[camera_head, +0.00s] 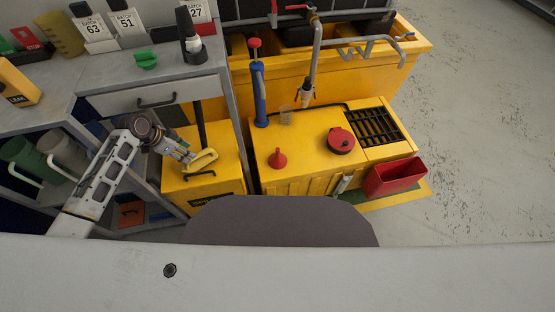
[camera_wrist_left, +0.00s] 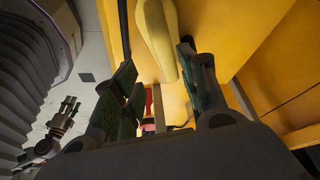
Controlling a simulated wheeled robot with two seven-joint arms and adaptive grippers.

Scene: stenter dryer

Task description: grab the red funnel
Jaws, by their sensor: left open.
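The red funnel (camera_head: 277,158) stands wide end down on the yellow cabinet top (camera_head: 305,172), left of a round red lid (camera_head: 341,140). My left gripper (camera_head: 189,158) is open at a lower yellow box, left of the funnel and apart from it. A pale yellow handle-like object (camera_head: 203,160) lies by its fingertips. In the left wrist view the open fingers (camera_wrist_left: 157,65) stand either side of a pale yellow object (camera_wrist_left: 158,38), and I cannot tell whether they touch it. The funnel cannot be made out there. What seems to be my right gripper (camera_wrist_left: 67,113) shows small at lower left.
A blue pump (camera_head: 260,98) and a clear cup (camera_head: 286,115) stand behind the funnel. A pipe with a tap (camera_head: 308,85) hangs over the cabinet. A red bin (camera_head: 394,178) is at the right. A grey bench with a drawer (camera_head: 150,95) borders the left arm.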

